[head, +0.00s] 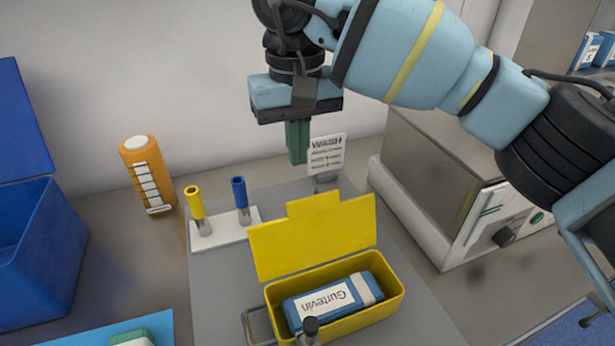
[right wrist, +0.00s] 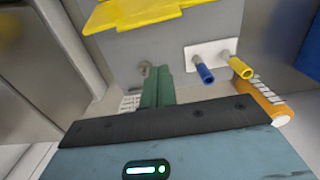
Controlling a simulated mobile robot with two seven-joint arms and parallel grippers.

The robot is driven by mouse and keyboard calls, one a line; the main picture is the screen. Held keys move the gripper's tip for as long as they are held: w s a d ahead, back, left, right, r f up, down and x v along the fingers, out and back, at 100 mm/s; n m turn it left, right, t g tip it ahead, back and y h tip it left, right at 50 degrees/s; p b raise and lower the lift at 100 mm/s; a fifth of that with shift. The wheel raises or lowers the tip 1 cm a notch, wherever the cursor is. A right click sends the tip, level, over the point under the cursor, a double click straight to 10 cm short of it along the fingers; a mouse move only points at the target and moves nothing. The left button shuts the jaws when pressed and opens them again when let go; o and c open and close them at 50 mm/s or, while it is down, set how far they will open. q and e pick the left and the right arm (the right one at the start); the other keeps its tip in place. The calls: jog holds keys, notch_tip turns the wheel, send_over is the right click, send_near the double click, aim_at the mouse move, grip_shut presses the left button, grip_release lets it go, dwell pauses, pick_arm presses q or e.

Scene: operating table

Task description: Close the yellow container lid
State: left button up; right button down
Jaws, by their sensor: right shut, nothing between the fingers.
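The yellow container (head: 365,314) sits on a grey mat in the head view. Its yellow lid (head: 312,238) stands up, open, at the container's back edge. Inside the container lies a blue box labelled "Gurtevin" (head: 335,298). My right gripper (head: 298,158) is shut and empty, pointing down, above and behind the lid, apart from it. In the right wrist view the green fingers (right wrist: 156,90) are together, and part of the yellow lid (right wrist: 135,12) shows at the top edge. My left gripper is not in view.
A white holder (head: 228,232) with yellow-capped and blue-capped tubes stands left of the lid. A "WASH" sign (head: 327,155) stands behind it. An orange bottle (head: 148,175) and blue bin (head: 40,250) are at left. A grey machine (head: 450,190) is at right.

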aim_at(317, 231)
jog(key=s+f+p, duration=0.1)
jog(key=s+d+f, duration=0.1)
jog(key=s+f, duration=0.1)
jog(key=shift+s+d+f+p, duration=0.1)
jog(key=shift+s+f+p, duration=0.05)
jog(key=shift+s+p, duration=0.2)
dwell(0.5)
jog(key=shift+w, duration=0.1)
jog(key=shift+s+d+r+t+y, duration=0.15)
jog(key=shift+s+t, duration=0.1)
jog(key=shift+t, duration=0.2)
jog(key=shift+s+r+t+y, duration=0.1)
jog(key=shift+s+t+y, duration=0.1)
jog(key=shift+t, duration=0.25)
